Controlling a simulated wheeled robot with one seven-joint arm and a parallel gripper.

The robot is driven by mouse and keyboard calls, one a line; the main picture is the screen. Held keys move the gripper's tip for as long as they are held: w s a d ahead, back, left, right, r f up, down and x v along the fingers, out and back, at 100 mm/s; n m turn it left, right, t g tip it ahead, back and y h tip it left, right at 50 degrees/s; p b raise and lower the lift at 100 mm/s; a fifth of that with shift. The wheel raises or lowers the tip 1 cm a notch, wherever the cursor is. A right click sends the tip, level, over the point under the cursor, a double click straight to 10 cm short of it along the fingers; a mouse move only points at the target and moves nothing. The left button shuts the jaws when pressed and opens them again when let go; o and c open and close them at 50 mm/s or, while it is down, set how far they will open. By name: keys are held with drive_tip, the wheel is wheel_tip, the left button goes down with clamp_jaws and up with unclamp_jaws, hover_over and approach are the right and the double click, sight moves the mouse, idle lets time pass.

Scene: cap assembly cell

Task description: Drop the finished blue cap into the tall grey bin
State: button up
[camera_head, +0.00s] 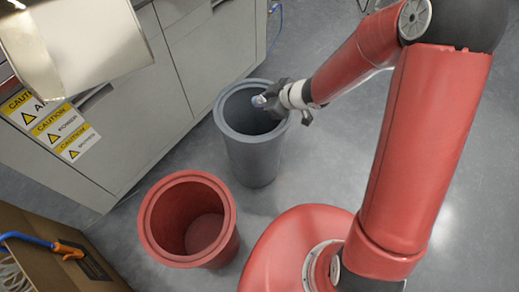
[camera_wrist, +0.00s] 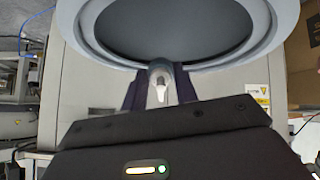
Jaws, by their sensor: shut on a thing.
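The tall grey bin (camera_head: 253,155) stands on the floor beside the cabinets, its round mouth open upward. Its rim (camera_wrist: 270,40) fills the top of the wrist view. My gripper (camera_head: 268,101) is over the right part of the bin's mouth and is shut on the cap (camera_head: 258,100), which shows as a small bluish piece at the fingertips. In the wrist view, my gripper (camera_wrist: 160,85) has its dark fingers on either side of a small greyish rounded piece, at the near rim of the mouth in the picture. The fingers hide much of the cap.
A red bin (camera_head: 160,253) stands open and empty-looking in front of the grey one. Grey cabinets (camera_head: 150,120) with yellow caution labels (camera_head: 60,130) line the left. A cardboard box (camera_head: 60,240) with a blue-and-orange tool is at lower left. The floor at right is clear.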

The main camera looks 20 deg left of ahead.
drive_tip(key=shift+f+b, duration=0.75)
drive_tip(key=shift+f, duration=0.25)
drive_tip(key=o, duration=0.7)
drive_tip(key=shift+o, duration=0.2)
drive_tip(key=p+v, duration=0.3)
drive_tip(key=v, duration=0.5)
drive_tip(key=shift+w, duration=0.1)
